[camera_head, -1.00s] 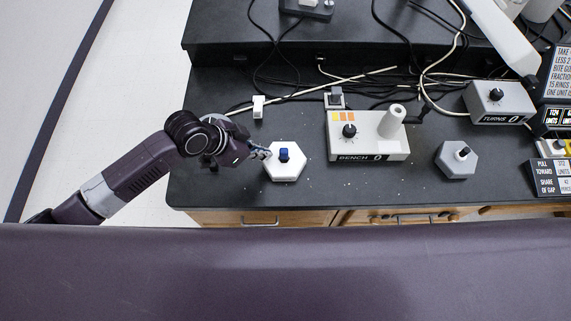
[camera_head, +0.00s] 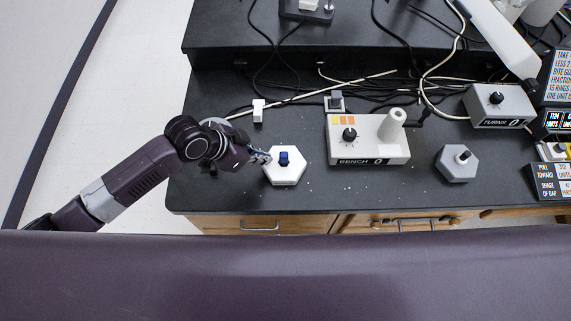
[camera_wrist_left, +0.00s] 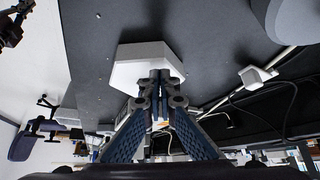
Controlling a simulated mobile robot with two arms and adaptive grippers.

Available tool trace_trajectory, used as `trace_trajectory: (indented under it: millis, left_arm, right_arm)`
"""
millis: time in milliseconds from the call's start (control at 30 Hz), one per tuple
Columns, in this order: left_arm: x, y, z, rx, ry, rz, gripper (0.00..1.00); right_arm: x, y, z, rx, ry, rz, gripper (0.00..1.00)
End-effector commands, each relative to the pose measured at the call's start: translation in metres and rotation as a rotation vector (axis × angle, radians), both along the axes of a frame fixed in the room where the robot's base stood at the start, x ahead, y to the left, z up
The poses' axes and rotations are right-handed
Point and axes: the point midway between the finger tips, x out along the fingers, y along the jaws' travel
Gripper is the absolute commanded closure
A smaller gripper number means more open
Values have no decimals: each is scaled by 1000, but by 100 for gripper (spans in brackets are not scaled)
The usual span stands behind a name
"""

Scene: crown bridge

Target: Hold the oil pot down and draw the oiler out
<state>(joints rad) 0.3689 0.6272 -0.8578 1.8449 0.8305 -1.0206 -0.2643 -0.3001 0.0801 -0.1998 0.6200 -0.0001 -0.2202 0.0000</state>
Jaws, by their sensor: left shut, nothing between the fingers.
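A white hexagonal pot (camera_head: 284,177) stands on the dark bench top, with a blue-capped piece (camera_head: 284,158) upright in its middle. I take these for the oil pot and its oiler. My left gripper (camera_head: 264,157) reaches in from the left, with its fingertips at the pot's left side, close to the blue cap. In the left wrist view the shut, empty fingers (camera_wrist_left: 160,78) overlap the white pot (camera_wrist_left: 135,68) and hide part of it. Whether they touch it I cannot tell. My right gripper is not in view.
A white box marked BENCH (camera_head: 355,150) stands right of the pot. Farther right are a grey hexagonal piece (camera_head: 452,170) and a TURNS box (camera_head: 500,104). Cables (camera_head: 385,85) lie behind. The bench's front edge is close in front of the pot.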

Motion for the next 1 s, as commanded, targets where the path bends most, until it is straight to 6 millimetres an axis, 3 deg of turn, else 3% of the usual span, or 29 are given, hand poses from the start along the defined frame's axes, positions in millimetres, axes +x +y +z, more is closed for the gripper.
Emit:
trace_trajectory:
  millis: [1000]
  left_arm:
    - [0,0,-6,1,0,0,100]
  right_arm:
    - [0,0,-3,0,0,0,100]
